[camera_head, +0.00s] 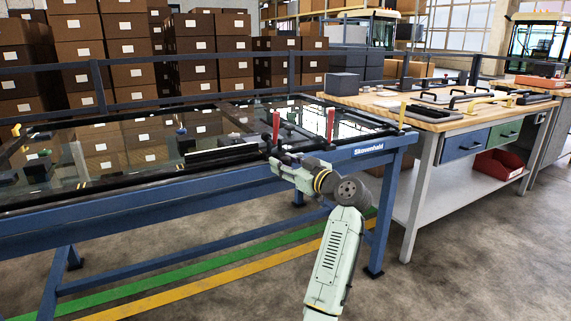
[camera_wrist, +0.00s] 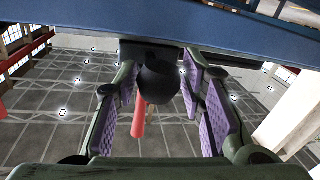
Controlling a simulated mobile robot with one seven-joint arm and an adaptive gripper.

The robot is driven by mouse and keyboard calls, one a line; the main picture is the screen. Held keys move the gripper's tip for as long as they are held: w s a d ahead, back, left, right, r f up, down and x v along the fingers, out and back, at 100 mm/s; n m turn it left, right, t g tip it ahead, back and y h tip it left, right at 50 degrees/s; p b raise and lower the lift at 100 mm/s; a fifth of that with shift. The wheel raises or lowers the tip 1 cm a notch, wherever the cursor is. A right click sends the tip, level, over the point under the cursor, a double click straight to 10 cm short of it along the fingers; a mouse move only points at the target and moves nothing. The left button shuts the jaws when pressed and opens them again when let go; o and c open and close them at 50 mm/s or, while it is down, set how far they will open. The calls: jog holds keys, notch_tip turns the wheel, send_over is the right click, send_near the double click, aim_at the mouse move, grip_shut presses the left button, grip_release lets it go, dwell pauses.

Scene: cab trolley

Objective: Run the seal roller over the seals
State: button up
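My gripper (camera_wrist: 163,100) is open in the wrist view, its purple-padded fingers on either side of a dark round knob (camera_wrist: 158,80). I cannot tell whether the pads touch the knob or whether it belongs to the seal roller. A red bar (camera_wrist: 138,118) shows just below it. In the head view my gripper (camera_head: 280,163) is at the near edge of the blue glazing table (camera_head: 150,212), partly hidden by my wrist. Black strips, possibly the seals (camera_head: 130,181), run along the glass (camera_head: 120,147). I cannot pick out the roller with certainty.
Two upright red handles (camera_head: 330,125) stand on the table near my gripper. A wooden workbench (camera_head: 435,117) with black-handled items is at the right, with a red bin (camera_head: 497,164) below. Stacked cartons (camera_head: 200,55) stand behind a blue railing. The floor in front is clear.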

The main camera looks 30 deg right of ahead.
jog(key=shift+o, duration=1.2)
jog(key=s+d, duration=0.2)
jog(key=s, duration=1)
jog(key=shift+d, duration=0.2)
jog(key=shift+w+a, duration=0.1)
jog(key=shift+w, duration=0.05)
